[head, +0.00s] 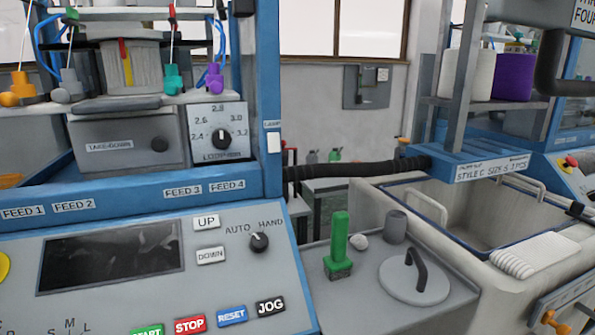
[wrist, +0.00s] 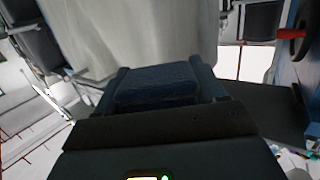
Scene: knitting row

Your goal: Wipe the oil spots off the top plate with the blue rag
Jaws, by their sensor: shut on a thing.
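In the wrist view, my gripper (wrist: 160,76) is shut on the dark blue rag (wrist: 158,88), which sits folded between the two fingers. The head view shows neither my gripper nor the rag. I cannot tell for sure which surface is the top plate, and I make out no clear oil spots in either view.
In the head view, a grey cabinet top (head: 345,300) carries a green-handled brush (head: 340,245), a grey cylinder (head: 395,227) and a round lid with a black handle (head: 415,275). A control panel (head: 215,285) stands left, an open bin (head: 470,215) right. A black hose (head: 350,170) crosses behind.

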